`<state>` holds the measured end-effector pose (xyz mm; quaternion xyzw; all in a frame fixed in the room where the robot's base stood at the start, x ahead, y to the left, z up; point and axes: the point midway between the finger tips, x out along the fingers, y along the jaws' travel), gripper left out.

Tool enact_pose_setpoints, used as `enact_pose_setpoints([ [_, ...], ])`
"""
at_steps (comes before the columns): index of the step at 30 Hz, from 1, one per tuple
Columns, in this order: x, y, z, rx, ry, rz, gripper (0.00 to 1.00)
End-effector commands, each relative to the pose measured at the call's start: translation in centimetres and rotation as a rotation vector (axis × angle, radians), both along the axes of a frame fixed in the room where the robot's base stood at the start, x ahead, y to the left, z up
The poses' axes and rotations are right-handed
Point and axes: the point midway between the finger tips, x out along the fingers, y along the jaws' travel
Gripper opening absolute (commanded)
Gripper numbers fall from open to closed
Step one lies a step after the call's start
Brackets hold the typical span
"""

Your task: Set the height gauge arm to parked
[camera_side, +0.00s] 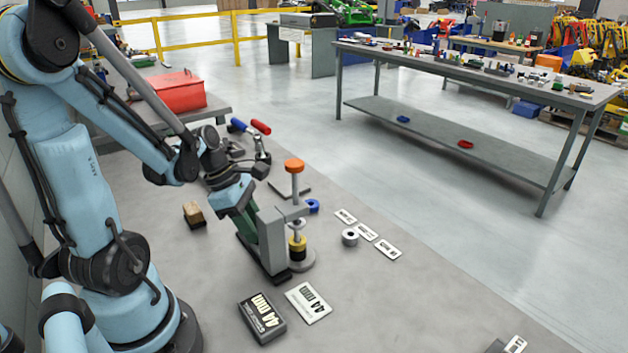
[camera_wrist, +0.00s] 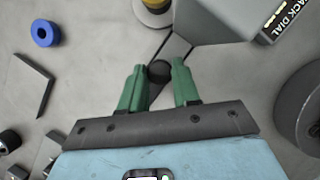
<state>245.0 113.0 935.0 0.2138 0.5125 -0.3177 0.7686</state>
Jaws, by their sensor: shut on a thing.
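The height gauge appears to be the grey upright block (camera_side: 271,240) on a dark foot, beside my gripper in the side view. In the wrist view a grey body (camera_wrist: 215,20) stands at top right. A dark bar (camera_wrist: 174,48) ends in a dark round knob (camera_wrist: 159,71) between my fingers. My gripper (camera_side: 246,222) has green fingers, pointing down at the left of the upright. In the wrist view my gripper (camera_wrist: 159,82) is shut on the knob. The arm's set position cannot be read.
An orange-capped post (camera_side: 295,185) with a yellow ring (camera_side: 297,243) stands right beside the upright. A blue ring (camera_side: 313,206), a metal ring (camera_side: 350,238), a dark box (camera_side: 262,317) and a white card (camera_side: 308,302) lie around. The bench at right front is mostly clear.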

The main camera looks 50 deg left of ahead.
Motion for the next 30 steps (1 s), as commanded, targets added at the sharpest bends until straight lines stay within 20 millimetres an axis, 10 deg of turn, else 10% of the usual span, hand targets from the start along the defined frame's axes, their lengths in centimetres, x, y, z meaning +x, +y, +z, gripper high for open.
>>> enact_pose_setpoints([
  [8,0.1,1.0,0.0,0.0,0.0,0.004,0.0],
  [21,0.1,10.3,0.0,0.0,0.0,0.005,0.0],
  [30,0.1,11.6,0.0,0.004,0.0,0.003,0.0],
])
